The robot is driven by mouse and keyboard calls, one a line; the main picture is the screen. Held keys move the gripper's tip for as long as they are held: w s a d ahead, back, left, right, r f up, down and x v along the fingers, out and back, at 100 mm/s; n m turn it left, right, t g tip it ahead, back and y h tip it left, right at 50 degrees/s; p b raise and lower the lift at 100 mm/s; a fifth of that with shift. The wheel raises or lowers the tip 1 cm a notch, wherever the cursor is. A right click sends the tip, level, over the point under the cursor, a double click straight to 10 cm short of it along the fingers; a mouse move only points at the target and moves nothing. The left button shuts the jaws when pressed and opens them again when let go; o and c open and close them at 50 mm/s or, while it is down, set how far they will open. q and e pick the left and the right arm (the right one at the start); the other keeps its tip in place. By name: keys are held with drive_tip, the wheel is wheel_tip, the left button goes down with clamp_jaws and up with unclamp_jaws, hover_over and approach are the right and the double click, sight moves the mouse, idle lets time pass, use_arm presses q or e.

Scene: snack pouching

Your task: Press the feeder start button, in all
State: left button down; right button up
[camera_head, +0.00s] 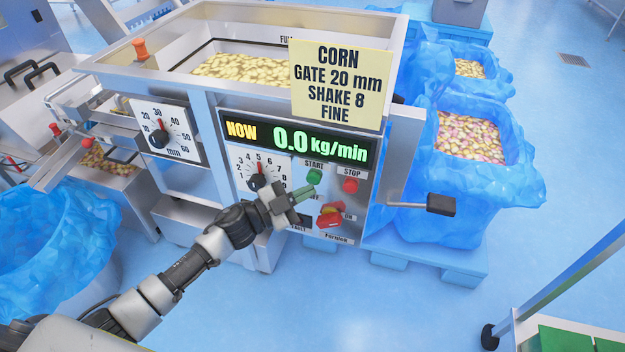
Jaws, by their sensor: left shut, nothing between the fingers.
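The feeder's control panel (362,180) faces me in the middle of the view. Its green START button (314,177) sits left of the red STOP button (350,185). My left gripper (306,192) is shut and empty, with its fingertips just below the green button in the picture. I cannot tell whether they touch the panel. The display (300,141) reads NOW 0.0 kg/min. My right gripper is not in view.
A yellow card (341,84) reads CORN, GATE 20 mm, SHAKE 8, FINE. The gate dial (160,137) and shake dial (257,181) are left of the buttons. A lever handle (441,205) sticks out right.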

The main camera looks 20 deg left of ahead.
use_arm(q)
drive_tip(key=shift+w, duration=0.15)
idle(0.4)
drive_tip(key=shift+w, duration=0.3)
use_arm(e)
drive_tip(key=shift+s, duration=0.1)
use_arm(q)
drive_tip(key=shift+w, duration=0.1)
